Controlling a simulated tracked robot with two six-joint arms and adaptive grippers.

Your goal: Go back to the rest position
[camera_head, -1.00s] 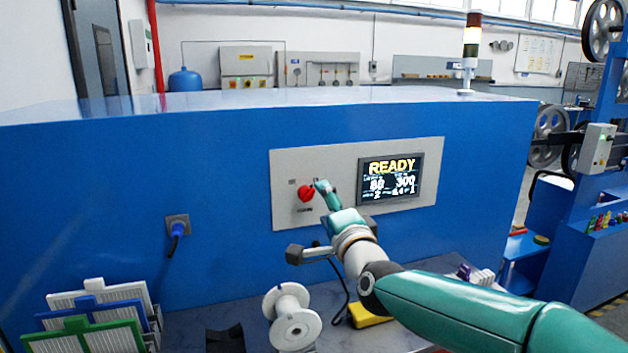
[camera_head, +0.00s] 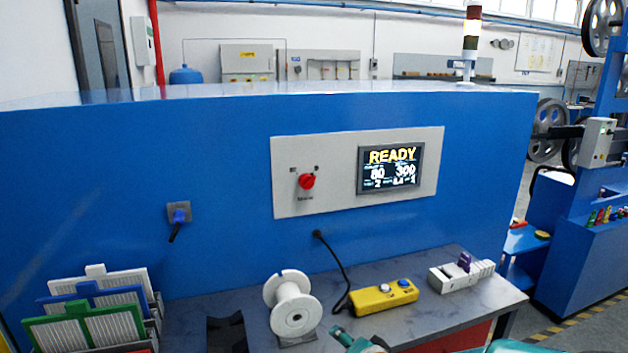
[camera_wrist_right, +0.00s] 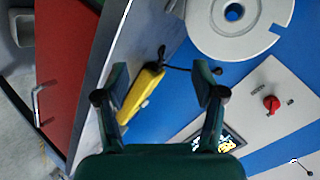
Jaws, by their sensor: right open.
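My right gripper (camera_wrist_right: 160,95) is open and empty in the right wrist view, its two dark green fingers apart. In the head view, only teal parts of my arm show at the bottom edge, low in front of the bench. The grey control panel (camera_head: 345,150) on the blue machine carries a red rotary knob (camera_head: 306,181) and a display (camera_head: 391,168) reading READY. The knob also shows in the right wrist view (camera_wrist_right: 271,103), apart from the fingers. My left gripper is not in view.
The bench (camera_head: 240,318) holds a white spool (camera_head: 292,303), a yellow pendant box (camera_head: 383,297) with a black cable, white blocks (camera_head: 462,273) and framed filters (camera_head: 85,325) at left. A blue machine with pulleys stands at right. The space before the panel is clear.

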